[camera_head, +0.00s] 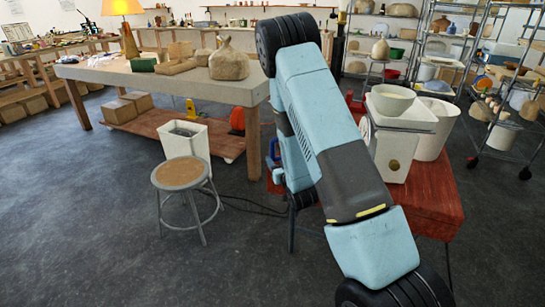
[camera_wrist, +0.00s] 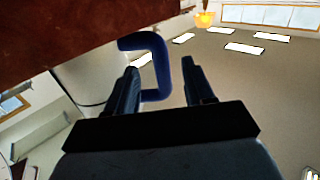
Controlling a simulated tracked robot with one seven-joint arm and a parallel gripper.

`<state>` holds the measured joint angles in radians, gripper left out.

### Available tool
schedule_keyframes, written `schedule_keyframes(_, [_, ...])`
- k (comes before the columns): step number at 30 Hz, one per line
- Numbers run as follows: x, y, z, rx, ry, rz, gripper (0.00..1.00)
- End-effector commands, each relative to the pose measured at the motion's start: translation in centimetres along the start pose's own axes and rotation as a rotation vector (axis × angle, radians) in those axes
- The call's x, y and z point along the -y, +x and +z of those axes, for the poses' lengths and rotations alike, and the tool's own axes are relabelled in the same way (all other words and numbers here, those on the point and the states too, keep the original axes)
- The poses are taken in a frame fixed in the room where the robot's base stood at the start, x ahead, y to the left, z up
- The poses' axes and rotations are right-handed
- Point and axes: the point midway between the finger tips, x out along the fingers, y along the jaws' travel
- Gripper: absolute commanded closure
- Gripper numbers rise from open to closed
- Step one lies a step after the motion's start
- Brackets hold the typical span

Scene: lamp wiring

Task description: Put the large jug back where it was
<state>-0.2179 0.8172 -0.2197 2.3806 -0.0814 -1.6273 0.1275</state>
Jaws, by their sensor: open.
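In the wrist view, my gripper (camera_wrist: 162,88) is open, with one dark finger on each side. A blue C-shaped handle (camera_wrist: 158,65) lies between or just beyond the fingertips. It is close to the left finger, and I cannot tell whether they touch. Beside it on the left is a pale, smooth body (camera_wrist: 92,72), which looks like the large jug, partly hidden by the left finger and cut by a dark red-brown surface (camera_wrist: 60,22).
A red bench (camera_head: 432,205) at right holds a white device with a bowl (camera_head: 392,98) and a white bin (camera_head: 440,125). A stool (camera_head: 180,175), an open white bin (camera_head: 184,140) and a long worktable (camera_head: 120,72) stand left. Shelving racks are at the far right. The front-left floor is clear.

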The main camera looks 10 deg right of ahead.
Motion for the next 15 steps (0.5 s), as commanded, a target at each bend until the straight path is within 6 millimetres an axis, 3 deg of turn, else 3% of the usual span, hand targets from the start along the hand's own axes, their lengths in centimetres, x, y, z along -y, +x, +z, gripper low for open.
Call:
schedule_keyframes(6, [0.0,-4.2,0.1,0.002,0.0,-0.001,0.47])
schedule_keyframes(15, [0.0,-7.0,-0.1,0.001,0.0,0.0,0.47])
